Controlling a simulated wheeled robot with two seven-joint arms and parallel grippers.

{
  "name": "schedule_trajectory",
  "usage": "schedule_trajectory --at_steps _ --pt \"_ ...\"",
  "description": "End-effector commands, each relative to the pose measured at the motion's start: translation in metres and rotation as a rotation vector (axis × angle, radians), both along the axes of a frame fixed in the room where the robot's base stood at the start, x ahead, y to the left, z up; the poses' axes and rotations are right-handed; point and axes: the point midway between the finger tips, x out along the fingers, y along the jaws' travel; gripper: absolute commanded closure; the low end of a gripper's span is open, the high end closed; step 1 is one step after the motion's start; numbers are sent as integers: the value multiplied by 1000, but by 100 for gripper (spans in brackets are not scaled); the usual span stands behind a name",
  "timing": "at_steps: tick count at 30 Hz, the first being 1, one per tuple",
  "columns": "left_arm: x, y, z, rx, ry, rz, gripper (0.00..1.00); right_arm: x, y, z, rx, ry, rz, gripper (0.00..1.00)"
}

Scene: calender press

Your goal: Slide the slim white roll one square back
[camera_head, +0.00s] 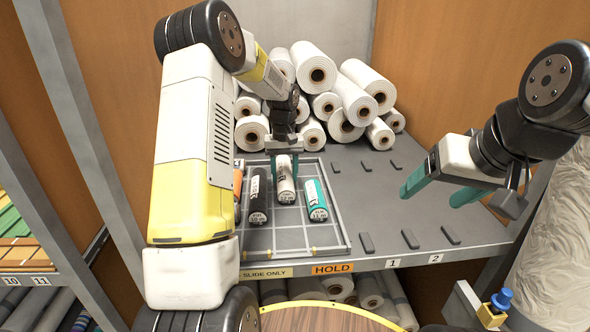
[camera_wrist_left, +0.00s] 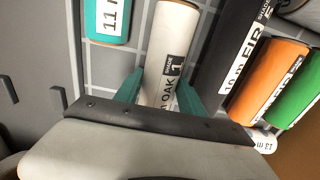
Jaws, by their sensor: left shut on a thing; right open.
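The fingers cover part of the roll. My right gripper (camera_head: 435,192) is open and empty, off to the right above the shelf.
A teal roll (camera_head: 316,200) lies right of the white roll, and a black roll (camera_head: 258,196) lies left. An orange roll (camera_wrist_left: 268,82) and a green roll (camera_wrist_left: 302,98) lie beyond the black one. Large white rolls (camera_head: 357,100) are piled behind. The tray's front squares are clear.

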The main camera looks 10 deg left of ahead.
Motion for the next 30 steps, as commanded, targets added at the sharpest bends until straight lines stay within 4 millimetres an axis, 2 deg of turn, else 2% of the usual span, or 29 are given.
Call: schedule_trajectory --at_steps 1,2,5,16,27,30 --pt "0 0 0 0 0 0 99 0 0 0 0 0 0 28" --pt "0 0 0 0 0 0 47 0 0 0 0 0 0 28" --pt "0 0 0 0 0 0 28 0 0 0 0 0 0 28" --pt "0 0 4 0 -1 0 28 0 0 0 0 0 0 28" --pt "1 0 62 0 -4 0 28 0 0 0 0 0 0 28" --pt "0 0 72 -1 -1 0 28 0 0 0 0 0 0 28"
